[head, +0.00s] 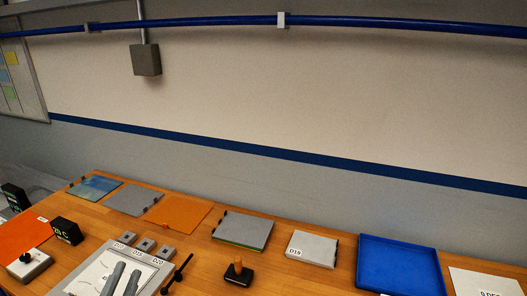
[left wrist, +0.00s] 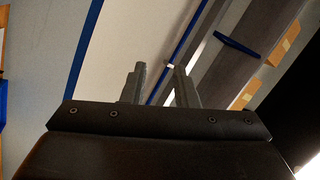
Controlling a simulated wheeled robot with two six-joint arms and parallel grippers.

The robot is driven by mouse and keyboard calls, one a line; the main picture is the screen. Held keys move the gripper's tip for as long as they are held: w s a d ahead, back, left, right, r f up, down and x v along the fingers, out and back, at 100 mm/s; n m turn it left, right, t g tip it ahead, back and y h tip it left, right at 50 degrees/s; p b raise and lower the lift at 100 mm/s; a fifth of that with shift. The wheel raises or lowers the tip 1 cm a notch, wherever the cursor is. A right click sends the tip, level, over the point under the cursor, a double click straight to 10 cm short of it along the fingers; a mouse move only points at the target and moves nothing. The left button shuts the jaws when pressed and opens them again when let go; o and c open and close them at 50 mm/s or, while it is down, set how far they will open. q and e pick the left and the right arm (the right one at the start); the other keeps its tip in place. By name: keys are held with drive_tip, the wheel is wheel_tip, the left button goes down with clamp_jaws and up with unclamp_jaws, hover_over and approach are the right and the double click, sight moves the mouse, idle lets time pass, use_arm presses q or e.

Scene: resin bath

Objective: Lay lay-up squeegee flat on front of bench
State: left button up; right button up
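My left gripper (head: 122,281) is at the bottom left of the head view, over a white framed sheet, to the left of that tool. Its two grey fingers also show in the left wrist view (left wrist: 160,88). They stand apart with nothing between them. My right gripper is not in view.
Flat panels, including an orange sheet (head: 178,210) and a grey plate (head: 243,230), line the back. A blue tray (head: 400,240) stands right. A black rod-like tool (head: 177,274) lies between my left gripper and the wooden-handled tool. Bare wood shows around the wooden-handled tool.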

use_arm(q)
drive_tip(key=s+a+f+n+g+y, duration=0.9)
drive_tip(key=a+f+n+y, duration=0.15)
drive_tip(key=n, duration=0.35)
drive_tip(key=s+d+f+g+h, duration=0.65)
drive_tip(key=s+f+g, duration=0.2)
drive_tip(key=s, duration=0.45)
wheel_tip(320, 180, down, 32)
drive_tip(key=g+b, duration=0.2)
drive_tip(key=b, duration=0.6)
drive_tip(key=s+f+b, duration=0.3)
drive_tip(key=s+f, duration=0.4)
drive_tip(key=f, duration=0.5)
drive_tip(key=s+f+b, duration=0.3)
drive_tip(key=s+f, duration=0.5)
drive_tip(key=f, duration=0.4)
drive_tip(key=shift+d+g, duration=0.35)
